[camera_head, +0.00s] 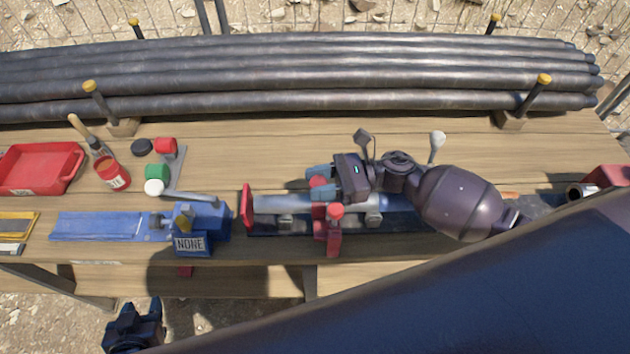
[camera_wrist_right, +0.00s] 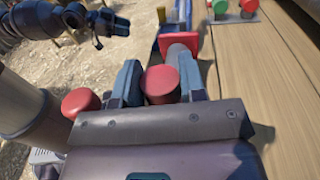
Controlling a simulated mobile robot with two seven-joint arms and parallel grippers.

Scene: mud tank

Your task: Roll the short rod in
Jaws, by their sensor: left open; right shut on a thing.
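A short silver rod (camera_head: 285,203) lies lengthwise on a dark rail on the bench, with a red plate (camera_head: 246,207) at its left end. A red bracket (camera_head: 332,238) with a red knob (camera_head: 336,211) stands at the rod. My right gripper (camera_head: 318,184) is over the rod, shut on another red knob, which shows between its fingers in the wrist view (camera_wrist_right: 160,85). My arm hides part of the rod to the right. A blue trough with a block marked NONE (camera_head: 190,244) lies left of the red plate. My left gripper (camera_head: 145,318) is open and empty, off the bench's front edge.
Several long dark pipes (camera_head: 300,78) lie along the back between yellow-capped posts. A red tray (camera_head: 40,168), a red can (camera_head: 113,174) and red, green and white knobs (camera_head: 157,172) stand at left. Bare planks lie behind the rod.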

